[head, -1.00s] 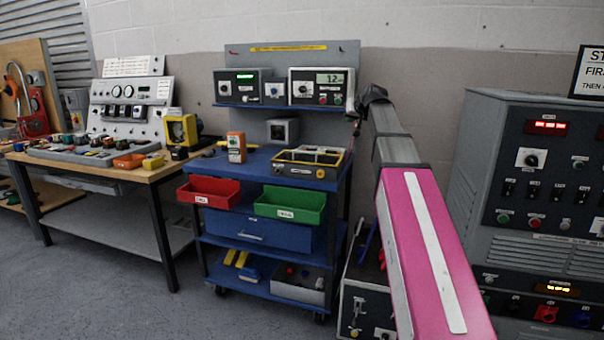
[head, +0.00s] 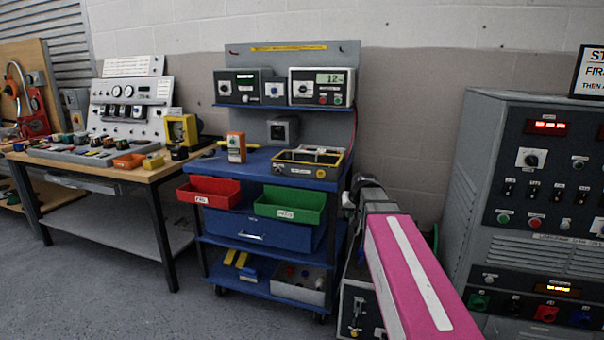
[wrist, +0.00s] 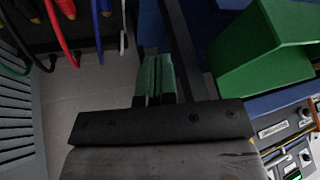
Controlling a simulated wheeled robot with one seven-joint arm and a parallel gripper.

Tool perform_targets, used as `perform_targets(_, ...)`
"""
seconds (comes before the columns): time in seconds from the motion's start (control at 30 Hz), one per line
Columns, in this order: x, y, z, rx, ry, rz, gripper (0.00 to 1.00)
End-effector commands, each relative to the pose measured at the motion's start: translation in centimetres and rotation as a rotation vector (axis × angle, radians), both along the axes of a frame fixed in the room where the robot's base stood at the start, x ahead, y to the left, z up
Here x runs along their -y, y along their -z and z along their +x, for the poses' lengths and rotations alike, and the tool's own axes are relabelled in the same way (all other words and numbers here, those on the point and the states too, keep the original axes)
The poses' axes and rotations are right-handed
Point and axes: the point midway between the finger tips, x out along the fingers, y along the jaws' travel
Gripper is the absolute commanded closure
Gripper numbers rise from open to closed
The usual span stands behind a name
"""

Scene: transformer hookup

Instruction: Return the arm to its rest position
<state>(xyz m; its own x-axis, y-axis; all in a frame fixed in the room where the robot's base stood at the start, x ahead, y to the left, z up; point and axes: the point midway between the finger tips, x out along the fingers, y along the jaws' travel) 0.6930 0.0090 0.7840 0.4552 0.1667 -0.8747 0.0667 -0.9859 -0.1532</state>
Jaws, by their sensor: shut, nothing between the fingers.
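My arm reaches forward at the lower right of the head view, with its pink link nearest the camera and its dark wrist end beside the right side of the blue cart (head: 270,225). My gripper (wrist: 155,80) shows in the wrist view as two green fingers side by side, shut with nothing between them. In the head view the fingers are not clearly made out. In the wrist view, the green bin (wrist: 255,50) is to the right of the fingers, apart from them.
The cart carries a red bin (head: 208,190) and a green bin (head: 290,204) at its front. A grey control cabinet (head: 540,170) stands at right. Red, blue and black cables (wrist: 65,35) hang at the wrist view's upper left. Open floor (head: 110,290) lies front left.

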Motion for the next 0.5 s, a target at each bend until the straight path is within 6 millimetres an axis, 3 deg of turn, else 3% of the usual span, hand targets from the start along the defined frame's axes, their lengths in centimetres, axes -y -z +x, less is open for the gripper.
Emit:
perform_targets(0.03,0.0,2.3,-2.0,-0.041,0.002,-0.011,1.00)
perform_targets(0.2,0.1,8.6,-7.0,-0.163,0.010,-0.049,1.00)
perform_targets(0.5,0.5,17.4,-16.5,-0.367,0.025,-0.122,1.00)
